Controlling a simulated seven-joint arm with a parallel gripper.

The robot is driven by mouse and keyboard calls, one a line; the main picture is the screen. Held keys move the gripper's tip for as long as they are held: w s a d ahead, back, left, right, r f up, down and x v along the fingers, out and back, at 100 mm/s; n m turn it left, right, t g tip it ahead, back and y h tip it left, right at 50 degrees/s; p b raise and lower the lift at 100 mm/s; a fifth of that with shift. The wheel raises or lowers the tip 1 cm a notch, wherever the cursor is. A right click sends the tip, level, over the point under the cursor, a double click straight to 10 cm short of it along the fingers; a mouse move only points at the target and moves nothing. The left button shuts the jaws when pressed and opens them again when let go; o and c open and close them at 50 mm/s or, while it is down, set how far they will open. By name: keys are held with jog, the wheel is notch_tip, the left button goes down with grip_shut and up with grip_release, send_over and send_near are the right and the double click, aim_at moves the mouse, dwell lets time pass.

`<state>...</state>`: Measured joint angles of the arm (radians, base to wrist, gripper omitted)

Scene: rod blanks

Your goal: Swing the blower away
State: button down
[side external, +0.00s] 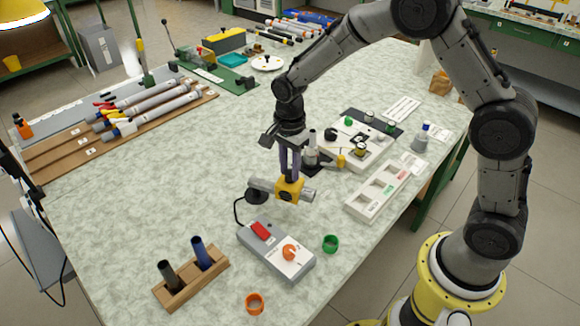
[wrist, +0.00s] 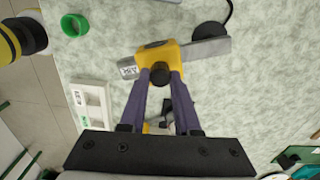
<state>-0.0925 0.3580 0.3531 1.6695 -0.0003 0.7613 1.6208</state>
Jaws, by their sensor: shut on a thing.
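The blower (side external: 289,188) is a yellow block with a grey tube through it, beside a round black base. In the wrist view the blower (wrist: 158,55) shows a grey nozzle to the right and a label reading AIR at its left end. My gripper (side external: 290,174) points down over the blower. In the wrist view the purple fingers of my gripper (wrist: 161,76) are shut on a black knob (wrist: 161,73) on the blower's near side. The inner finger faces are partly hidden by the knob.
A grey control box (side external: 276,250) with a red switch and an orange dial stands in front. A green ring (side external: 330,243), an orange ring (side external: 254,303) and a wooden holder (side external: 192,277) with two tubes are near. A white tray (side external: 378,190) lies right. The table's left middle is clear.

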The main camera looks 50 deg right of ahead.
jog(key=shift+r, duration=0.1)
jog(key=c, duration=0.6)
grip_release()
notch_tip(320, 180, up, 14)
jog(key=shift+f, duration=0.15)
